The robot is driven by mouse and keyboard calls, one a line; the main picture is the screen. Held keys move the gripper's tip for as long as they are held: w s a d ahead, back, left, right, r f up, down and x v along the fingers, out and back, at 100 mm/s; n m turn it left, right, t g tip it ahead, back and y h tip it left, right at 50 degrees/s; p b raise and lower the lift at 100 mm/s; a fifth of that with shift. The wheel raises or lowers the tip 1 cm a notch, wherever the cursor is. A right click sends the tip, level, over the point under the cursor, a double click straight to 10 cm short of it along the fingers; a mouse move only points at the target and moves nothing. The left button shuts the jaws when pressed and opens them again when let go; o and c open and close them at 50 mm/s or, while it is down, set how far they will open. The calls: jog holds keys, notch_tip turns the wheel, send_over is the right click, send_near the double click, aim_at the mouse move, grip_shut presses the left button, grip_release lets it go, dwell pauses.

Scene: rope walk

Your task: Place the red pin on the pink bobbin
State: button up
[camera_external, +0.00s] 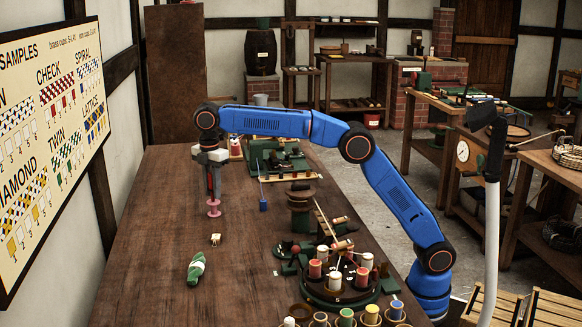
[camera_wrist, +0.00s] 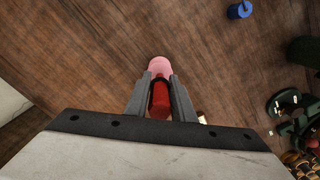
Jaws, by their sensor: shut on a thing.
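My gripper (camera_external: 211,178) is near the middle of the long wooden table, pointing down. In the wrist view its two fingers (camera_wrist: 159,88) are shut on the red pin (camera_wrist: 159,102), a dark red cylinder between them. The pink bobbin (camera_external: 214,208) shows directly below the gripper in the external view. In the wrist view the bobbin's pink part (camera_wrist: 160,65) shows just beyond the fingertips, in line with the pin. The pin's lower end is hard to make out, so I cannot tell whether it touches the bobbin.
A blue piece (camera_external: 263,204) stands right of the bobbin. A small pale block (camera_external: 215,239) and a green-and-white item (camera_external: 196,268) lie nearer the camera. A round dark stand with several spools (camera_external: 335,281) is at the right front. The table's left side is clear.

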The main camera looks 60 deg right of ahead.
jog(key=o, duration=1)
jog(key=shift+f, duration=0.1)
jog(key=shift+r, duration=3.85)
